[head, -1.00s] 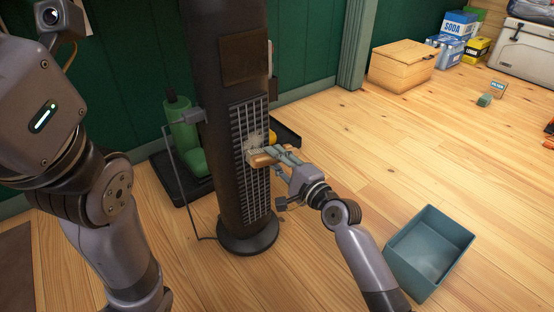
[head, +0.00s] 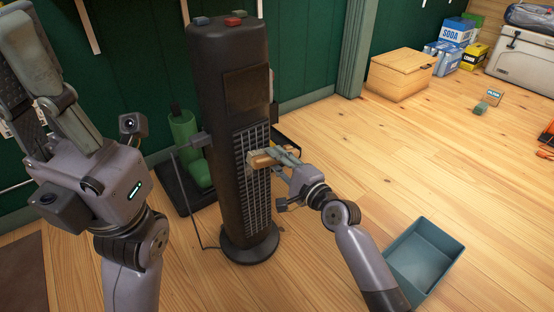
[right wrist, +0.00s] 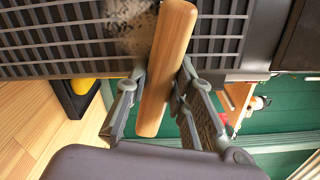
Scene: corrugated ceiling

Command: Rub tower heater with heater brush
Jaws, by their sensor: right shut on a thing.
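The tower heater (head: 215,100) is a tall dark column on a round base, with a slatted grille (head: 262,190) on its front. My right gripper (head: 279,157) is shut on the wooden handle of the heater brush (head: 262,159), in front of the grille. In the right wrist view the fingers close around the handle (right wrist: 166,70), which lies across the grille (right wrist: 60,45). A pale speckled dusty patch (right wrist: 128,28) shows on the slats beside it. The bristles' exact contact is unclear. My left gripper (head: 40,95) is raised at the upper left, away from the heater; its opening is unclear.
A green bottle-like object (head: 184,135) stands on a dark tray (head: 172,190) behind the heater. A blue-grey open bin (head: 425,262) is at the lower right. A wooden box (head: 398,78) and soda cartons (head: 457,32) stand farther back. The middle floor is clear.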

